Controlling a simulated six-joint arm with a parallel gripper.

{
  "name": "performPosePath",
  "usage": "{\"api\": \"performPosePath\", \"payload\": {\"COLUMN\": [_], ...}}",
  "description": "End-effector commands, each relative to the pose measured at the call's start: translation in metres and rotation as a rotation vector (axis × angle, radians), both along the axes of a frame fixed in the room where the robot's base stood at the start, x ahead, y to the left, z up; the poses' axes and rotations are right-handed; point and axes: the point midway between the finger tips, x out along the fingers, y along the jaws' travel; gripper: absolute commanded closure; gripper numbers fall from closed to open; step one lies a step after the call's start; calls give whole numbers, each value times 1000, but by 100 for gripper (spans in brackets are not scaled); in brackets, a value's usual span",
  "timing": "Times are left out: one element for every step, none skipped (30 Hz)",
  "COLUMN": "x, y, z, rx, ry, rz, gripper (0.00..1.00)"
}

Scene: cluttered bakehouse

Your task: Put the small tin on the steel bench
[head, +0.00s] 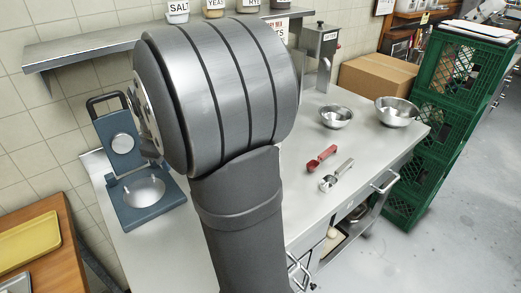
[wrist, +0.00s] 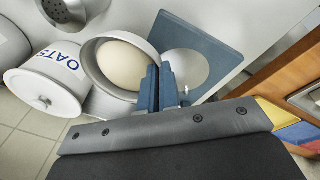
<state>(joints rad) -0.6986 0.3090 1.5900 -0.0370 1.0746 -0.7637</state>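The small tin (wrist: 122,62), a grey round vessel with an open mouth and a pale inside, shows in the wrist view. My gripper (wrist: 161,80) has its two blue fingers close together at the tin's right rim, and they appear to pinch its wall. The tin overlaps part of the blue press behind it. The steel bench (head: 310,130) runs across the middle of the head view. In the head view my own arm hides my gripper and the tin.
The blue hinged press (head: 150,205) stands open on the bench's left; it also shows in the wrist view (wrist: 225,48). A white OATS canister (wrist: 45,92) is beside the tin. Metal bowls (head: 336,117), scoops (head: 322,159) and a cardboard box (head: 375,78) occupy the bench's right part.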

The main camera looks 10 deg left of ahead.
Motion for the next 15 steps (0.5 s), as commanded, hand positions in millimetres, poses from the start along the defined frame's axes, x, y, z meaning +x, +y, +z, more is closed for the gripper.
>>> {"api": "performPosePath", "payload": {"x": [6, 9, 14, 19, 24, 32, 37, 43, 51, 57, 63, 71, 77, 83, 90], "y": [-5, -9, -14, -19, -25, -33, -40, -47, -57, -65, -73, -86, -95, -105, -118], "z": [1, 2, 3, 4, 5, 7, 8, 9, 11, 13, 14, 16, 18, 19, 22], "rx": [0, 1, 1, 1, 0, 0, -1, -1, -2, -3, -3, -5, -5, -6, -7], "ry": [-1, -2, -4, -6, -7, -9, -10, -11, -13, -14, -17, -19, -20, -21, -23], "rz": [-30, -49, -80, -108, -139, -182, -219, -258, -311, -353, -396, -456, -503, -549, -611], "gripper": [100, 100, 100, 100, 100, 100, 100, 100, 100, 100, 100, 100, 100, 100, 100]}}
